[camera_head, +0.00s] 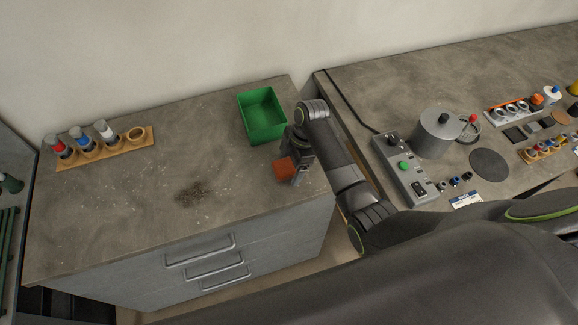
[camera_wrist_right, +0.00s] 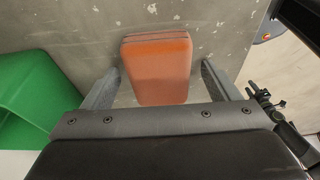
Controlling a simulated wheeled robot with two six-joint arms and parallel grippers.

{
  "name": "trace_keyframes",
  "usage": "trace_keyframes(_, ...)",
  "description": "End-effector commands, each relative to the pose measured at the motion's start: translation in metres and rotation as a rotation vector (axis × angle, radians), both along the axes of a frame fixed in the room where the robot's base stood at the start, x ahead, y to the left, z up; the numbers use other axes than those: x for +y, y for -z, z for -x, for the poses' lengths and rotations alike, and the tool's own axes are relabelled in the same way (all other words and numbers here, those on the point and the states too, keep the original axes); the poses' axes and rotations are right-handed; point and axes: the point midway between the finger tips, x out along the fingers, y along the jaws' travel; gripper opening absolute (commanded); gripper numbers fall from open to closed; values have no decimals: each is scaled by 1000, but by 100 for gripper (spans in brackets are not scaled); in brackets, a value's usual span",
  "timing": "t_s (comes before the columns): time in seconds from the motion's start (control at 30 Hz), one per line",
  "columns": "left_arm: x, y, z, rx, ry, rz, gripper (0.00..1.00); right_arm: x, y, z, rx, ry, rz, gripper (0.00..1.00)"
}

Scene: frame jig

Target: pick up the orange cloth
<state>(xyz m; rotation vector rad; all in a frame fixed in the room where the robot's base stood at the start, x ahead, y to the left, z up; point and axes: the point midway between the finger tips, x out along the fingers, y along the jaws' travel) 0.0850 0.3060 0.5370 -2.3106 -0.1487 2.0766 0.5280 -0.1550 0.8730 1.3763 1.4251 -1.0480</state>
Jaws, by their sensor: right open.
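The orange cloth (camera_head: 284,169) is a small folded block on the grey worktop, near its right edge in the head view. In the right wrist view the cloth (camera_wrist_right: 158,70) lies between the two fingers, with a gap on each side. My right gripper (camera_head: 291,172) is directly over the cloth, pointing down, and hides part of it in the head view. In the right wrist view the gripper (camera_wrist_right: 158,88) is open and apart from the cloth. My left gripper is not in view.
A green bin (camera_head: 263,116) stands just behind my right gripper. A wooden rack (camera_head: 107,149) with several bottles is at the left. A dark crumb pile (camera_head: 192,193) lies mid-worktop. A second bench (camera_head: 376,85) with a control box (camera_head: 404,168) and a pot (camera_head: 437,134) is at the right.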

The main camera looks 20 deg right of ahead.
Motion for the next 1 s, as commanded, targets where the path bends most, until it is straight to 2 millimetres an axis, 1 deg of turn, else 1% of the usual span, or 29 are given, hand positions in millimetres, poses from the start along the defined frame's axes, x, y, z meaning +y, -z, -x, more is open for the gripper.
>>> trace_keyframes(0.17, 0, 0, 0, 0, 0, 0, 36, 0, 0, 0, 0, 0, 0, 82)
trace_keyframes(0.27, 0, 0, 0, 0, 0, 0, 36, 0, 0, 0, 0, 0, 0, 70)
trace_keyframes(0.57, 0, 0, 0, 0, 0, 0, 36, 0, 0, 0, -1, -1, 0, 31)
trace_keyframes(0.77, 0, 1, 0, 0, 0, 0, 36, 0, 0, 0, -1, -1, 0, 30)
trace_keyframes(0.87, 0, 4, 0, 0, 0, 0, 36, 0, -3, -1, -4, -1, 0, 30)
trace_keyframes(1.0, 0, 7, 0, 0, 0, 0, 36, 0, -23, -2, -6, 0, -1, 30)
